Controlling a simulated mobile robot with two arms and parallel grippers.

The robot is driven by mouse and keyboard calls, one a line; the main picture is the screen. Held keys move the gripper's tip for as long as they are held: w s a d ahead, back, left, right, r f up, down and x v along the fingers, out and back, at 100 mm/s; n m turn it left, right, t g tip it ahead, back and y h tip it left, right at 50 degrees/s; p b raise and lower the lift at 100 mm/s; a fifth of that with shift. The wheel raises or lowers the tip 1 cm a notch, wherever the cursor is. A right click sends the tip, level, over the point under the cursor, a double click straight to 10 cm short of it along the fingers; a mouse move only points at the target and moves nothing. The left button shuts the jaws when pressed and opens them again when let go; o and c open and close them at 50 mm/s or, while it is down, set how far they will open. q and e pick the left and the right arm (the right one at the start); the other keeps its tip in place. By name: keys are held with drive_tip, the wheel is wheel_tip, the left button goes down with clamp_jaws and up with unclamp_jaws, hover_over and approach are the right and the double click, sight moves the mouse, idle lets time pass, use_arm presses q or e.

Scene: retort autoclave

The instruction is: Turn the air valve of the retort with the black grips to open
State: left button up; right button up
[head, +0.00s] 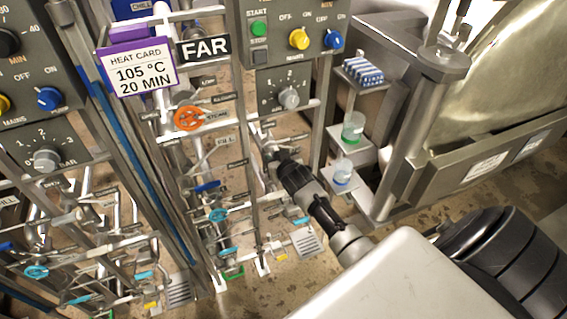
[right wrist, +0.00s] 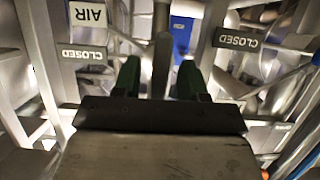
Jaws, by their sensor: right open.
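My right gripper (head: 272,152) reaches in among the pipes under the FAR sign (head: 204,47). In the right wrist view its two dark green fingers (right wrist: 158,76) are apart. A grey upright bar (right wrist: 161,58) shows between them; I cannot tell whether it is the air valve's lever or a pipe, or whether the fingers touch it. Another CLOSED tag (right wrist: 237,40) is at the right. I cannot make out black grips. My left gripper is out of view.
An orange handwheel (head: 188,118) sits left of the gripper. A control box (head: 290,97) with a grey knob is above. Shelves with beakers (head: 353,126) and a steel post (head: 407,145) stand close on the right. Pipes crowd the left.

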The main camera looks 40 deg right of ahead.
drive_tip(key=v, duration=0.9)
drive_tip(key=shift+s+b, duration=0.4)
drive_tip(key=shift+a, duration=0.1)
drive_tip(key=s+a+f+n+g+y+b, duration=0.15)
drive_tip(key=s+f, duration=0.35)
drive_tip(key=f, duration=0.5)
drive_tip(key=s+a+f+g, duration=0.3)
drive_tip(key=s+f, duration=0.1)
drive_tip(key=f, duration=0.6)
drive_tip(key=s+a+f+n+g+y, duration=0.15)
drive_tip(key=s+f, duration=0.35)
drive_tip(key=f, duration=0.5)
drive_tip(key=s+a+f+g, duration=0.2)
drive_tip(key=s+f, duration=0.3)
drive_tip(key=s, duration=0.4)
drive_tip(key=s+a+f+n+g+b, duration=0.1)
drive_tip(key=s+f, duration=0.4)
drive_tip(key=s, duration=0.5)
drive_tip(key=s+a+f+n+g, duration=0.1)
drive_tip(key=s+a+f+g, duration=0.1)
drive_tip(key=s+f, duration=0.4)
drive_tip(key=s+g, duration=0.1)
drive_tip(key=s, duration=0.3)
drive_tip(key=shift+a+b, duration=0.3)
drive_tip(key=shift+o, duration=0.3)
drive_tip(key=shift+f, duration=0.1)
